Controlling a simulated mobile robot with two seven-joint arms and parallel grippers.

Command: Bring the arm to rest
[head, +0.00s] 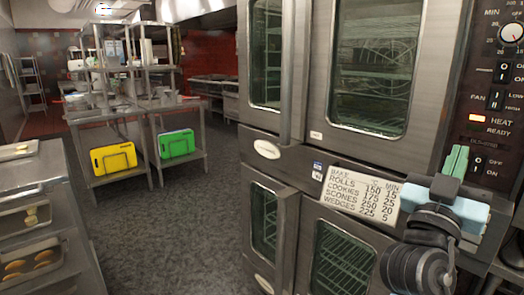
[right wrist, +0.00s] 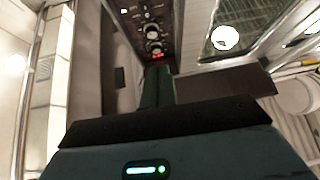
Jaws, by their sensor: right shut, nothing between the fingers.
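My right gripper (head: 458,157) is at the lower right of the head view, with green fingers pointing up and a pale blue body below them. Its fingers are shut with nothing between them. It is in front of the steel double oven (head: 292,150), beside the OFF/ON switch (head: 478,164) on the control panel (head: 493,100). I cannot tell whether the fingertips touch the panel. In the right wrist view, the shut green fingers (right wrist: 157,88) point toward the panel with its knobs and red light. My left gripper is not in view.
A baking sign (head: 360,192) is on the oven front, left of my gripper. A tray rack (head: 40,210) with baked goods stands at the left. Steel tables with a yellow board (head: 113,158) and a green board (head: 177,144) stand behind. The grey floor (head: 190,225) between is clear.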

